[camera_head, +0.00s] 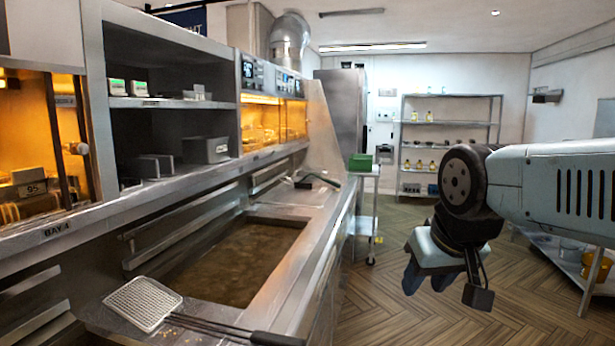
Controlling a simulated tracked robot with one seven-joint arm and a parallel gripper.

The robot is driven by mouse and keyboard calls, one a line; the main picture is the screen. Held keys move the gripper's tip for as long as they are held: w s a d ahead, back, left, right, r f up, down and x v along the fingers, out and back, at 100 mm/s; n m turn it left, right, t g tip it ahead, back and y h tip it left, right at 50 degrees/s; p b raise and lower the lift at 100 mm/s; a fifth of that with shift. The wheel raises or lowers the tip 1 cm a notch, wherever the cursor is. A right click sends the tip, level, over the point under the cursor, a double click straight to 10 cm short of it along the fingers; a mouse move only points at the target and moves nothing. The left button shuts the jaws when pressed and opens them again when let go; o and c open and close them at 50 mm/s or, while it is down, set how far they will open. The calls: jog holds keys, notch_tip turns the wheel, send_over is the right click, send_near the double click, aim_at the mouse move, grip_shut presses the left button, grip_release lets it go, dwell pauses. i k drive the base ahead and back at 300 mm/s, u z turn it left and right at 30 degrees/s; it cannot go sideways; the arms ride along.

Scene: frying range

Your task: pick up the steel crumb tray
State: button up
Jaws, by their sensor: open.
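I cannot pick out the steel crumb tray with certainty. A steel box-like container (205,150) stands on the open shelf of the range at left, but I cannot tell whether it is the tray. My gripper (427,281) hangs at the right over the wooden floor, fingers pointing down. It is open, with nothing visible between its fingers. It is apart from the range and well to the right of it.
The frying vat (235,262) holds brown oil. A wire skimmer (143,303) lies at the front of the range. A black-handled tool (318,181) rests at the far end. A cart (367,205) carries a green box (360,163). The floor (400,310) below my gripper looks clear.

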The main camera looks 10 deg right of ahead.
aim_at(301, 172)
jog(key=u, duration=0.7)
jog(key=k, duration=0.5)
jog(key=z, duration=0.7)
jog(key=k, duration=1)
jog(key=z, duration=0.85)
jog(key=i, duration=2.85)
jog(key=u, duration=0.05)
